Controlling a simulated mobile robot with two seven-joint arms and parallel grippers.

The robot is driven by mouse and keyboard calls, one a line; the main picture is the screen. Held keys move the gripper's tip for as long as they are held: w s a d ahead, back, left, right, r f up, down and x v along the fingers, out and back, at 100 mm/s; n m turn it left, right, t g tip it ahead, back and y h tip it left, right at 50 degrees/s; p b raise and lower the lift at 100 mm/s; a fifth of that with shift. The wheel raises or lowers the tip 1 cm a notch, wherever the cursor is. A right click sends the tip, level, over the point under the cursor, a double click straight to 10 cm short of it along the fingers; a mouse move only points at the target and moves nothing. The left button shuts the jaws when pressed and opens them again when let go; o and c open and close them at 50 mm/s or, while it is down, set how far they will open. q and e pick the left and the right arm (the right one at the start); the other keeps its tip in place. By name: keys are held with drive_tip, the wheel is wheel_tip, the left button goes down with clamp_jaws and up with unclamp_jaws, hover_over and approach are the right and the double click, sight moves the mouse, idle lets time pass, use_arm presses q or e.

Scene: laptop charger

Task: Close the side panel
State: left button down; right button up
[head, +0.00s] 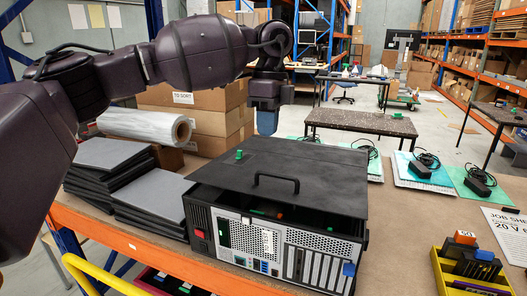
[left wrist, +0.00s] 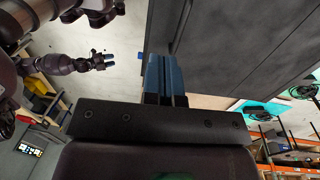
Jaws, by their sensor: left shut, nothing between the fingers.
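The computer case (head: 275,245) lies on its side on the workbench, its port and slot face toward me. The black side panel (head: 300,160) lies over its top, with a dark handle (head: 275,178) near its front edge. A gap between the panel and the case's front rim shows orange and green parts inside. My left gripper (head: 267,122) points down by the panel's far edge, its blue fingers together and empty. In the left wrist view the fingers (left wrist: 165,80) are beside a dark panel surface; contact is unclear. My right gripper (left wrist: 108,59) shows small there, its opening unclear.
Stacked grey panels (head: 150,195) lie left of the case. A wrapped roll (head: 145,127) and cartons (head: 215,115) stand behind. Chargers (head: 425,165) on mats lie to the right. A yellow bin (head: 445,275) is at front right. Bare bench lies between bin and case.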

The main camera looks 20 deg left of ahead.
sight(264, 195)
use_arm(q)
drive_tip(key=f, duration=0.4)
drive_tip(key=s+f, duration=0.1)
drive_tip(key=f, duration=0.3)
drive_tip(key=f+p, duration=0.1)
drive_tip(key=f, duration=0.4)
drive_tip(key=shift+s, duration=0.25)
use_arm(e)
drive_tip(key=shift+w+r, duration=0.1)
drive_tip(key=shift+r, duration=0.45)
use_arm(q)
drive_tip(key=shift+f, duration=0.1)
